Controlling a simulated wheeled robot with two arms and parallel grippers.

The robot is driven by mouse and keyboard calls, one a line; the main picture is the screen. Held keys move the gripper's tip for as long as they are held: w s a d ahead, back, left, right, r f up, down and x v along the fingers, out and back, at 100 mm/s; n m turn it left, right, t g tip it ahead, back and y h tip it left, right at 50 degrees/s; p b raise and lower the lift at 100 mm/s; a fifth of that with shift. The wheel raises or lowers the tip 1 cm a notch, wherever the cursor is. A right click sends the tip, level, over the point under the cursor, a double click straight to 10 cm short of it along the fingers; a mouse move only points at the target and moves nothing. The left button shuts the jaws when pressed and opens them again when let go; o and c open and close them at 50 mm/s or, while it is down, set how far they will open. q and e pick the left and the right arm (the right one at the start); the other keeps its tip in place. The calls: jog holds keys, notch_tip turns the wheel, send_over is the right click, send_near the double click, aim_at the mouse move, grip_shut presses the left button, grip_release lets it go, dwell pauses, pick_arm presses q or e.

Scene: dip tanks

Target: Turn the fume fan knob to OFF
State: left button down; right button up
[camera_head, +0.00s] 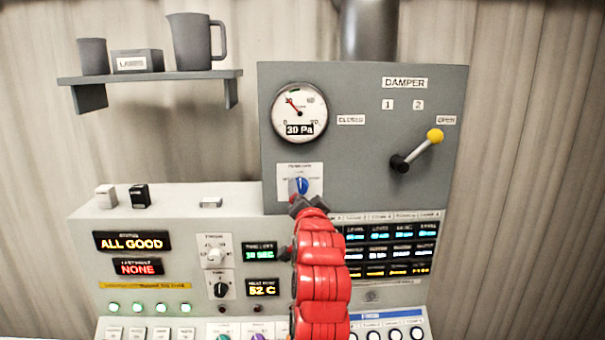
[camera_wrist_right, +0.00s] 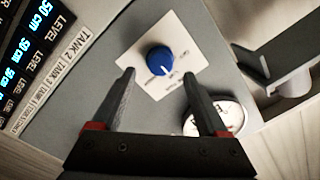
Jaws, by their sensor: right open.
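The fume fan knob (camera_head: 300,186) is a small blue knob on a white label plate, low on the grey upper panel under the round gauge. It also shows in the right wrist view (camera_wrist_right: 164,61), with a white pointer line on it. The lettering around it is too blurred to read. My right gripper (camera_head: 307,201) is just below the knob in the head view, at the end of my red arm. In the right wrist view its two dark fingers (camera_wrist_right: 159,100) are apart, with the knob ahead of the gap between them. It holds nothing. My left gripper is not seen.
A pressure gauge (camera_head: 299,113) reads 30 Pa above the knob. A damper lever (camera_head: 418,151) with a yellow ball points up right. Lit displays (camera_head: 389,247) lie right of my arm. A wall shelf (camera_head: 150,76) holds a jug (camera_head: 190,42).

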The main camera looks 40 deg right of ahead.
aim_at(301, 188)
jog(key=shift+p+x, duration=0.45)
jog(key=shift+x, duration=1.35)
jog(key=shift+f, duration=0.1)
jog(key=shift+a, duration=0.1)
grip_shut()
